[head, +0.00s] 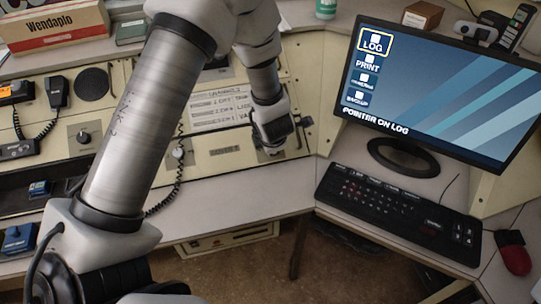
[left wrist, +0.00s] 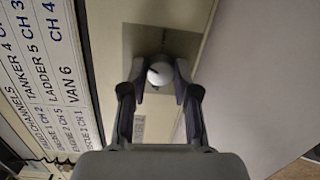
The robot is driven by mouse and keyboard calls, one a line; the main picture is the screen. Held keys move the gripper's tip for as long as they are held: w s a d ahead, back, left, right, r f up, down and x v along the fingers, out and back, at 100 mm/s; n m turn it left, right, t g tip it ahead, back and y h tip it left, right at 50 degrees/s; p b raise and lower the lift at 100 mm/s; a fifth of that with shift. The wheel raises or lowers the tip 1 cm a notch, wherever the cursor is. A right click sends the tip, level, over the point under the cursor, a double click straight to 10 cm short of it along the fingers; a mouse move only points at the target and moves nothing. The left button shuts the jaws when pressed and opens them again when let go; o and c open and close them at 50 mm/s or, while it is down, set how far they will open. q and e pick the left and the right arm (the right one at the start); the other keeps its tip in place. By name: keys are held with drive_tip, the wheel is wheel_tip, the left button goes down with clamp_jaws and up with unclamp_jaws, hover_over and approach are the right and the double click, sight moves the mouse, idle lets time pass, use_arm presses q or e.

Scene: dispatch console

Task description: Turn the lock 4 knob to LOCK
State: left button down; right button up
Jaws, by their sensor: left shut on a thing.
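In the left wrist view a round white knob (left wrist: 160,76) with a dark mark sits on a grey plate (left wrist: 150,42) on the cream console panel. My left gripper (left wrist: 161,84) has a finger on each side of the knob and is shut on it. In the head view my left gripper (head: 272,146) is at the right end of the console front and hides this knob. The lettering around the knob is too small to read, so I cannot tell its number or its set position. My right gripper is not in view.
A channel list card (head: 220,110) is left of the gripper. Another pale knob (head: 177,153) with a coiled cord beside it is farther left. The monitor (head: 440,90), keyboard (head: 395,208) and red mouse (head: 514,254) stand to the right. The near desk strip (head: 235,208) is clear.

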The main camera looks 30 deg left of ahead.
use_arm(q)
drive_tip(key=n+b, duration=0.1)
drive_tip(key=b, duration=0.1)
drive_tip(key=n+b, duration=0.2)
drive_tip(key=shift+f, duration=0.4)
drive_tip(key=shift+s+r+n+t+b, duration=0.1)
drive_tip(key=shift+r+n+t+b, duration=0.05)
drive_tip(key=shift+n+b, duration=0.5)
drive_tip(key=shift+r+n+t+b, duration=0.1)
drive_tip(key=shift+n+t+b, duration=0.05)
drive_tip(key=shift+n+b, duration=0.45)
drive_tip(key=c, duration=0.9)
unclamp_jaws()
drive_tip(key=shift+o, duration=0.2)
drive_tip(key=v, duration=1.2)
drive_tip(key=shift+d, duration=0.2)
drive_tip(key=shift+f, duration=0.1)
